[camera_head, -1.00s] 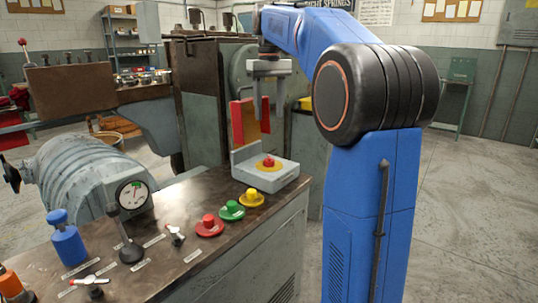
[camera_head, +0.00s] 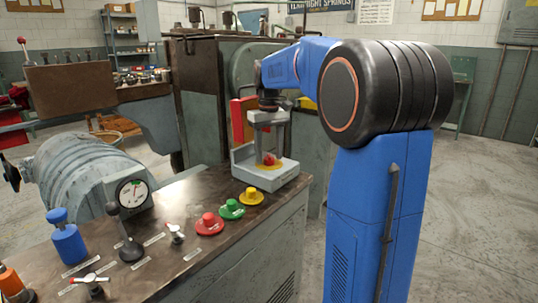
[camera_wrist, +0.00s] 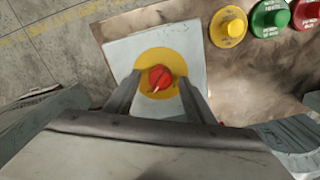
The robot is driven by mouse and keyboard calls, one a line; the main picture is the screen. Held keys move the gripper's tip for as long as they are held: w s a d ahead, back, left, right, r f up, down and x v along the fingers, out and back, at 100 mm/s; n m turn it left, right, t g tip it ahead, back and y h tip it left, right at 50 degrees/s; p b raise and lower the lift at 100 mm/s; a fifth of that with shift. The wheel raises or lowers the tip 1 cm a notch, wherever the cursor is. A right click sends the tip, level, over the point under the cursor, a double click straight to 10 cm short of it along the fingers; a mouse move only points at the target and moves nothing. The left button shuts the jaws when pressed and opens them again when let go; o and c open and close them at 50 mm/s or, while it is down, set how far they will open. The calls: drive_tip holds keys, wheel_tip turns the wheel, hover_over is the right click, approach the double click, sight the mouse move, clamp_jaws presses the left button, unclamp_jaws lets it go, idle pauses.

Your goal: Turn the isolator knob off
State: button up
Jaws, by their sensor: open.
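The isolator knob, a red knob (camera_head: 268,159) on a yellow disc, sits on a pale grey box (camera_head: 288,172) at the bench's right end. In the wrist view the red knob (camera_wrist: 160,78) shows a pale mark at its lower left, on the yellow disc (camera_wrist: 178,60). My gripper (camera_head: 268,148) is above the box, pointing down. In the wrist view its two fingers (camera_wrist: 159,92) are apart, one on each side of the knob, with nothing held. I cannot tell whether they touch the knob.
Yellow (camera_head: 250,196), green (camera_head: 232,209) and red (camera_head: 210,223) push buttons line the bench edge beside the box. A red upright plate (camera_head: 238,122) stands behind the box. Small levers, a gauge (camera_head: 132,194) and a blue bottle-shaped part (camera_head: 67,240) are farther left.

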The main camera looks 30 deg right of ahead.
drive_tip(key=shift+f, duration=0.25)
drive_tip(key=c, duration=1.1)
drive_tip(key=shift+o, duration=0.2)
